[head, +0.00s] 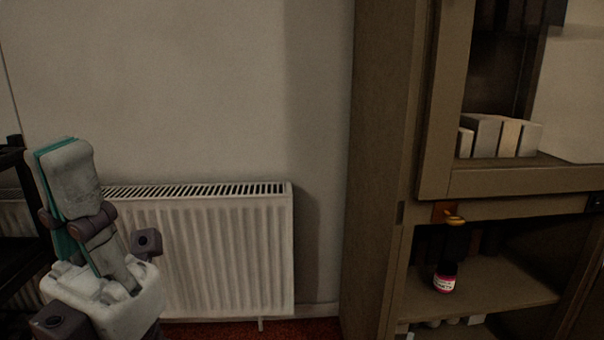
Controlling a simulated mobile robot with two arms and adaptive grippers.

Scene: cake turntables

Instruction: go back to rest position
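My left gripper (66,150) is at the left of the head view, pointing up in front of the wall and the radiator. It has pale, worn-looking finger parts with a teal strip along one edge and dark joints. I see it from the side, with the fingers overlapping, so I cannot tell whether it is open or shut. No held object shows at its tip. My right gripper is not in view.
A white radiator (215,250) is on the wall (190,90) behind my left gripper. A brown cabinet (380,170) fills the right side. Its upper part holds books (485,135); its lower shelf (500,290) holds a dark bottle with a pink-and-white label (444,284). A black frame (15,220) stands at far left.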

